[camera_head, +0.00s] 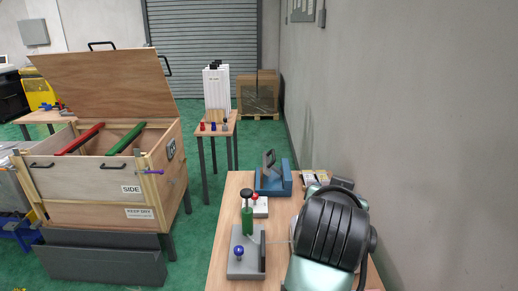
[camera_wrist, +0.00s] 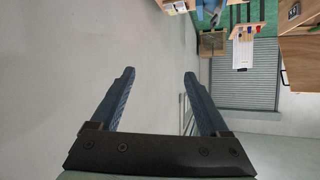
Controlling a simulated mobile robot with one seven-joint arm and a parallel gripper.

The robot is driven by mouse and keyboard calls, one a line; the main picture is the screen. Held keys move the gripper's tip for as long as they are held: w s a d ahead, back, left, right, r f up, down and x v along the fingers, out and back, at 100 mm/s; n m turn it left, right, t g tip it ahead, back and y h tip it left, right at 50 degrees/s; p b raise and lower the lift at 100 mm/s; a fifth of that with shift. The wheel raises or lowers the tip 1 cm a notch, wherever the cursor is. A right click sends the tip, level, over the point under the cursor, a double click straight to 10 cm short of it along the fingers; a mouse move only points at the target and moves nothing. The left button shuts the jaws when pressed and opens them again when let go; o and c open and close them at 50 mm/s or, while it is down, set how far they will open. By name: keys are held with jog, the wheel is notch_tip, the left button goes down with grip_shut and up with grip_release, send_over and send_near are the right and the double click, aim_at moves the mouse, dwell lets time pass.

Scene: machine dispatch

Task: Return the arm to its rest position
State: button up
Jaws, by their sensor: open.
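My gripper (camera_wrist: 158,75) shows in the wrist view with its two blue-grey fingers spread wide and nothing between them. The wrist view is turned over, with the tables at the top and the wall and shutter below. In the head view my arm, dark and pale green, rises at the lower right over the wooden table (camera_head: 226,212). The fingers cannot be made out in the head view.
On the table stand a grey block with a blue knob (camera_head: 239,252), a green cylinder with a black top (camera_head: 247,215), a red-knobbed white block (camera_head: 260,208) and a blue device (camera_head: 273,178). A wooden crate (camera_head: 100,190) with its lid raised stands left. The grey wall (camera_head: 420,130) is close on the right.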

jog(key=s+a+r+n+t+b, duration=0.1)
jog(key=s+a+r+t+b, duration=0.2)
jog(key=r, duration=0.5)
jog(key=s+a+r+n+t, duration=0.1)
jog(key=s+a+r+t, duration=0.25)
jog(key=r+t, duration=0.35)
jog(key=s+a+r+n+t+y+b, duration=0.1)
jog(key=s+a+r+t+y, duration=0.1)
jog(key=s, duration=0.4)
jog(key=s+a+r+n+t+y+b, duration=0.1)
jog(key=s+a+r+n+t+y, duration=0.1)
jog(key=s+a+r, duration=0.3)
notch_tip(320, 180, up, 3)
jog(key=shift+s+a+f+t+y, duration=0.2)
jog(key=shift+s+a+t+y, duration=0.1)
jog(key=shift+s+t, duration=0.35)
jog(key=shift+w, duration=0.15)
